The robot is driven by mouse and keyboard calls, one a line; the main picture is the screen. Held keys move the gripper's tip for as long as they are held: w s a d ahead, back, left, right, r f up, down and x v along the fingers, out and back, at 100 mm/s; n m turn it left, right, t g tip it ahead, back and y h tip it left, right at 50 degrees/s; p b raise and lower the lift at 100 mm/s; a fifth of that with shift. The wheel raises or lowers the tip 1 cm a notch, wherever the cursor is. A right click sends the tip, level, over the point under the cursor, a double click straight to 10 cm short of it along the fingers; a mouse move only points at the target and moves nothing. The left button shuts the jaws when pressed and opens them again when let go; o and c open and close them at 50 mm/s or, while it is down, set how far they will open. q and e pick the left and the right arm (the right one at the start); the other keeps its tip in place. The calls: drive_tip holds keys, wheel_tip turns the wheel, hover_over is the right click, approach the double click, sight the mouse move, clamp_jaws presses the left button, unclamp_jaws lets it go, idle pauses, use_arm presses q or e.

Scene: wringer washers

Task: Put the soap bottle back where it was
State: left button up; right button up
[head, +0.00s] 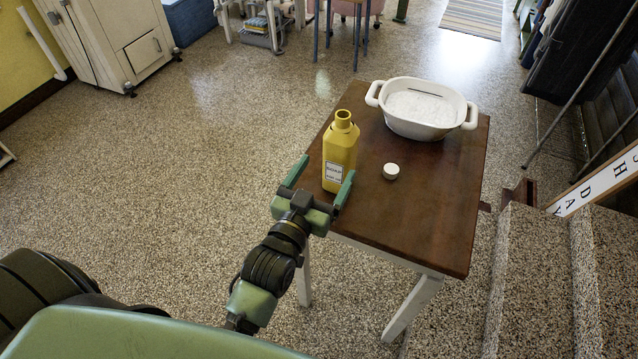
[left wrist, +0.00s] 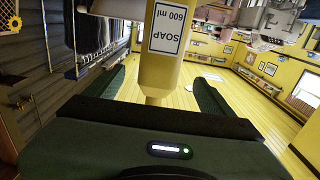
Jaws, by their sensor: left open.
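The yellow soap bottle (head: 340,150) stands upright near the left edge of the wooden table (head: 430,215), its neck open with no cap on it. A small white cap (head: 391,171) lies on the table to its right. My left gripper (head: 321,174) is open at the bottle's lower part, one finger on each side. In the left wrist view, which is upside down, the bottle (left wrist: 168,72) with its "SOAP 600 ml" label shows between the spread fingers of the gripper (left wrist: 155,85). Whether a finger touches it I cannot tell. My right gripper is not in view.
A white two-handled tub (head: 425,122) with whitish contents stands at the table's back. The table's front right is clear. Speckled steps (head: 540,285) and a lettered board (head: 595,185) are to the right. Open floor lies to the left.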

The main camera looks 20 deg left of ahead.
use_arm(q)
drive_tip(key=shift+s, duration=1.45)
drive_tip(key=s+a+f+m+g, duration=0.1)
drive_tip(key=s+a+f+g, duration=0.1)
drive_tip(key=s+f+g, duration=0.65)
drive_tip(key=s+a+f+m+g, duration=0.1)
drive_tip(key=s+f+g, duration=0.5)
drive_tip(key=s, duration=0.5)
drive_tip(key=s+f+g, duration=0.1)
drive_tip(key=s+f, duration=0.2)
drive_tip(key=f, duration=2.5)
drive_tip(key=s+a+f+g, duration=0.1)
drive_tip(key=s+a+f, duration=0.2)
drive_tip(key=s+f, duration=1.1)
drive_tip(key=shift+s+f+y, duration=0.15)
drive_tip(key=shift+s+y, duration=0.15)
drive_tip(key=shift+s, duration=0.85)
